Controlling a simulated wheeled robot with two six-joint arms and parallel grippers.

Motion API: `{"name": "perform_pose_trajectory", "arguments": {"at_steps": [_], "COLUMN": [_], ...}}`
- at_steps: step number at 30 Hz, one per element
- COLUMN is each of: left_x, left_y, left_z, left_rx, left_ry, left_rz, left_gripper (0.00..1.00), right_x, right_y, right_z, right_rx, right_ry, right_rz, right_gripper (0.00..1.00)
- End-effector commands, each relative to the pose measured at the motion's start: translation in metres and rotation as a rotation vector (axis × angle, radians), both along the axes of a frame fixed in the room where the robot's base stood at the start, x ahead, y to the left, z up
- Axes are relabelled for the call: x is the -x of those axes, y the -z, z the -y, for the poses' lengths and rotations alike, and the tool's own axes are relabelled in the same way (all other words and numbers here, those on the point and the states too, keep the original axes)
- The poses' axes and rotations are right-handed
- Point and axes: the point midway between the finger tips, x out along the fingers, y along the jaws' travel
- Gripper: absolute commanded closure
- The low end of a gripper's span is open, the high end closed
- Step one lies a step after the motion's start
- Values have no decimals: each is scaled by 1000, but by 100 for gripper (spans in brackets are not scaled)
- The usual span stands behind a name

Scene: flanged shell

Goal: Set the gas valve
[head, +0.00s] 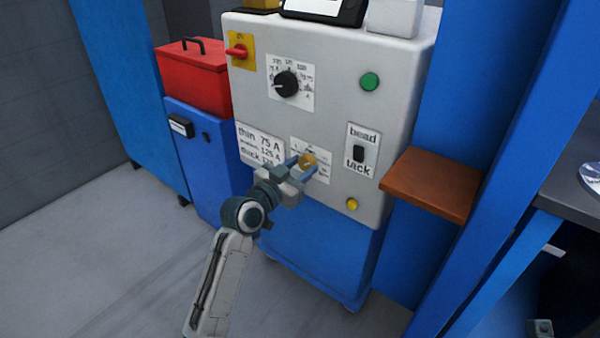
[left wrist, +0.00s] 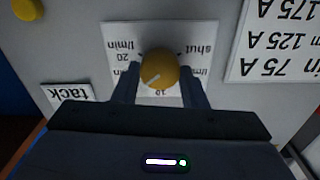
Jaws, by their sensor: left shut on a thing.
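The gas valve is a round yellow knob (head: 308,160) on the front of a light grey machine panel. In the left wrist view the knob (left wrist: 160,69) carries a pale pointer line. It sits over a white scale plate (left wrist: 206,32), where "shut", "20 l/min" and "10" show upside down. The pointer slants to the lower left in that view, between marks I cannot fully read. My left gripper (head: 304,168) is shut on the knob, with one finger on each side. The fingers hide parts of the plate.
The panel (head: 330,100) also holds a black dial (head: 287,84), a red switch (head: 237,52), a green button (head: 370,82), a bead/tack switch (head: 358,153) and a yellow button (head: 352,204). A brown shelf (head: 432,182) juts out at right. A red toolbox (head: 193,78) stands at left.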

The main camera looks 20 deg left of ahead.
Motion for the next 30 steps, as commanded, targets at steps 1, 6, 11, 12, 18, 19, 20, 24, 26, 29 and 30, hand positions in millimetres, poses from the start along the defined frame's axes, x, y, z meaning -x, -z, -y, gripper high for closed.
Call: {"name": "perform_pose_trajectory", "arguments": {"at_steps": [1, 6, 11, 12, 18, 19, 20, 24, 26, 29, 30], "left_x": [0, 0, 0, 0, 0, 0, 0, 0, 0, 0, 0], "left_y": [4, 3, 3, 3, 2, 2, 2, 2, 2, 2, 2], "left_z": [0, 0, 0, 0, 0, 0, 0, 0, 0, 0, 0], "left_rx": [-26, -96, -132, -139, -149, -149, -149, -149, -149, -148, -149], "left_ry": [0, 1, 1, 1, 1, 1, 1, 1, 1, 1, 1], "left_rz": [4, 29, 43, 45, 49, 49, 49, 49, 49, 48, 50], "left_gripper": [84, 84, 84, 84, 84, 84, 84, 84, 84, 44, 40], "right_x": [0, 0, -1, 0, 1, 1, 1, 1, 1, 1, 1], "right_y": [2, 4, 5, 5, 2, 2, 1, 0, 0, 0, 0], "right_z": [0, 0, 0, 0, 0, 0, 0, 0, 0, 0, 0], "right_rx": [-1, -4, -4, -4, -6, -6, -7, -8, -9, -9, -9], "right_ry": [0, 1, 1, 1, 0, 0, 1, 0, 0, 0, 0], "right_rz": [4, 9, 8, 8, 18, 20, 21, 26, 28, 28, 28], "right_gripper": [100, 100, 100, 100, 100, 100, 100, 100, 100, 100, 100]}}
